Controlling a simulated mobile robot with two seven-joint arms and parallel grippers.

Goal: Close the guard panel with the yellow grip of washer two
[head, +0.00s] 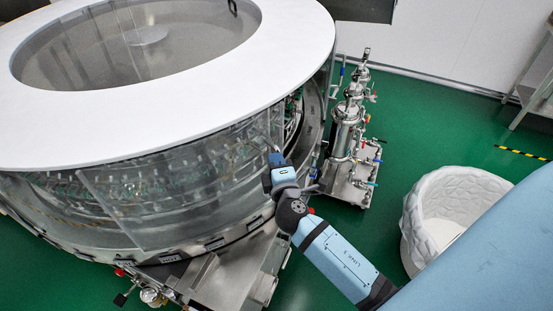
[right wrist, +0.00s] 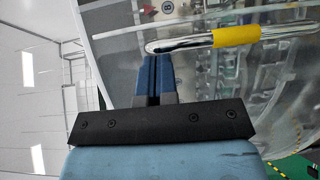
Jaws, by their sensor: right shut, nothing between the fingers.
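The washer (head: 290,52) is a large round machine with a white top ring and clear curved side panels. A clear guard panel (head: 150,205) stands along its near side; how far open it is, I cannot tell. In the right wrist view, a bent metal handle (right wrist: 190,43) with a yellow grip (right wrist: 237,35) crosses the clear panel surface. My right gripper (head: 275,156) is at the washer's right side. Its blue fingers (right wrist: 154,62) are together and empty, with their tips close to the handle's bent left end, left of the yellow grip. Contact is unclear. My left gripper is out of view.
A steel filter unit with valves (head: 347,135) stands right of the washer. A white rounded chair (head: 450,200) stands farther right. A steel base plate (head: 228,275) juts out below the washer. Green floor (head: 405,120) is clear between the filter unit and the chair.

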